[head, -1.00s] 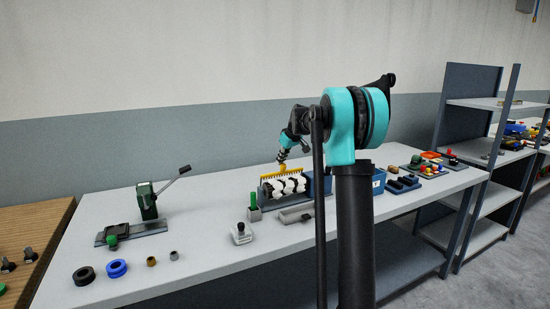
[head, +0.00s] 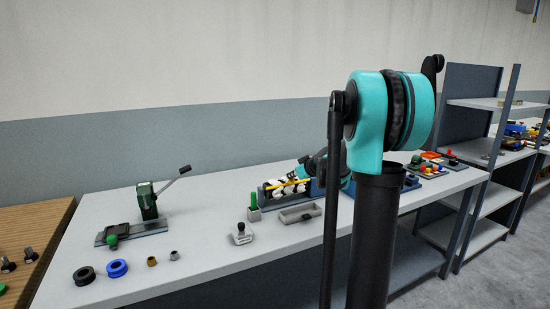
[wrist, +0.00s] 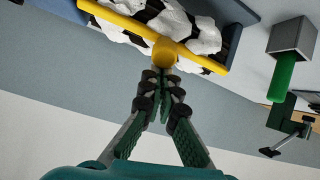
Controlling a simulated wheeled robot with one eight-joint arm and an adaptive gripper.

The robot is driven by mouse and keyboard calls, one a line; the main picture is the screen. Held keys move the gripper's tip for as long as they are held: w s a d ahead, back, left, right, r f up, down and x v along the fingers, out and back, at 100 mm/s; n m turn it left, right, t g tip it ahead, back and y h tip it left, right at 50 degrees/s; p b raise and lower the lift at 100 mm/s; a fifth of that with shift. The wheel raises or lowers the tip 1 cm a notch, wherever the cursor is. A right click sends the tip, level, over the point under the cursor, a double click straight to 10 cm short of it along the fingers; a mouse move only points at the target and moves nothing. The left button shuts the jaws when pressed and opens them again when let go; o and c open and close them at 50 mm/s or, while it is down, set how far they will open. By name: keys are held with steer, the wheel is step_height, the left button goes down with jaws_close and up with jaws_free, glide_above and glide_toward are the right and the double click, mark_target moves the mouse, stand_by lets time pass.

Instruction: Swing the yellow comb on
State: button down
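The yellow comb (wrist: 116,22) crosses the top of the wrist view as a bar with a round yellow knob (wrist: 165,52). It lies along the black-and-white roller (wrist: 201,37). In the head view the comb (head: 303,182) shows as a short yellow strip at the roller, partly hidden by my arm. My gripper (wrist: 162,74) has its fingers drawn together, with the tips right at the knob. The knob looks in front of the tips rather than between them; I cannot tell if they touch.
A grey block with a green handle (head: 253,201) stands left of the roller, and a shallow grey tray (head: 300,213) in front. A green lever press (head: 148,201) is farther left. Blue (head: 117,267) and black (head: 84,275) rings lie at the front left.

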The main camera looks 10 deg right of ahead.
mark_target(286, 184)
steer(key=shift+s+d+f, duration=0.15)
steer(key=shift+s+f, duration=0.2)
steer(key=shift+s, duration=0.05)
steer(key=w+a+r, duration=0.2)
steer(key=r, duration=0.1)
steer(key=shift+w+r, duration=0.3)
steer(key=shift+w, duration=0.05)
steer(key=v, duration=0.9)
steer(key=shift+s+f, duration=0.2)
steer(key=shift+s, duration=0.25)
steer(key=shift+d, duration=0.15)
steer(key=s+a+f+m+g+h, duration=0.1)
steer(key=s+a+f+m+g, duration=0.15)
steer(key=s+f, duration=0.55)
steer(key=s+a+f+m+g+h, duration=0.1)
steer(key=s+a+f+g, duration=0.15)
steer(key=s+f, duration=0.6)
steer(key=s+d+f+m+h, duration=0.1)
steer(key=s+f, duration=0.3)
steer(key=s, duration=0.5)
steer(key=s+d+f+m+g+h, duration=0.1)
steer(key=s+f+m, duration=0.1)
steer(key=s+f, duration=0.3)
steer(key=s, duration=0.4)
steer(key=shift+d+f+g+h, duration=0.2)
steer(key=shift+d+g+h, duration=0.1)
steer(key=shift+h, duration=0.1)
